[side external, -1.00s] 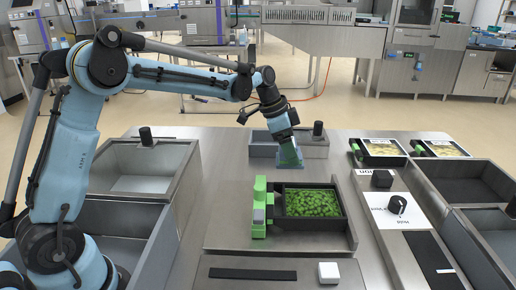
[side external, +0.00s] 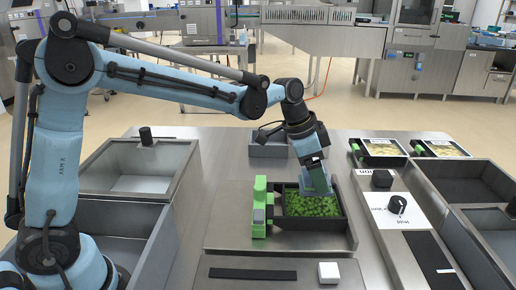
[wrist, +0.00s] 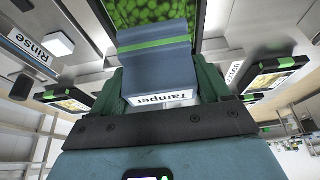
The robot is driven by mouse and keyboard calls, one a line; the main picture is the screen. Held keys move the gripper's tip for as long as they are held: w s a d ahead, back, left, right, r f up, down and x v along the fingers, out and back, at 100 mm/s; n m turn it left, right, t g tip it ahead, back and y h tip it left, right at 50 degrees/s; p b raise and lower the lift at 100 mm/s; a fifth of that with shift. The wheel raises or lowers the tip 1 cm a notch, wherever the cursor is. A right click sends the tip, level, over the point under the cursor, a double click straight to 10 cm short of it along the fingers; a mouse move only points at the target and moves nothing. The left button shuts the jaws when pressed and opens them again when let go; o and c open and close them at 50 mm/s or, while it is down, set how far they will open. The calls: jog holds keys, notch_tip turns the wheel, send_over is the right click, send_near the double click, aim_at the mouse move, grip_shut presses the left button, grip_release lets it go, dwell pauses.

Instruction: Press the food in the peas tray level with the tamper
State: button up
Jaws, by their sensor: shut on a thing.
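The peas tray (side external: 313,224) is a black tray full of green peas (side external: 308,206), in the middle of the steel bench. A green clamp-like block (side external: 260,208) stands at its left side. My gripper (side external: 314,176) is shut on the tamper (wrist: 155,62), a blue-grey block with a green stripe and a "Tamper" label. The tamper is over the back right part of the peas tray, hiding some peas. In the wrist view the peas (wrist: 150,14) show just beyond the tamper. I cannot tell whether its face touches the peas.
Two black trays of pale food (side external: 382,148) (side external: 440,148) sit at the back right. A knob panel (side external: 397,212) lies right of the peas tray, a white button block (side external: 328,273) in front. Deep grey bins stand at both sides. A grey container (side external: 270,148) stands behind.

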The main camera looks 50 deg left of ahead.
jog(key=shift+f, duration=2.25)
jog(key=shift+f, duration=0.5)
dwell(0.5)
jog(key=shift+r, duration=0.1)
jog(key=shift+r, duration=3.7)
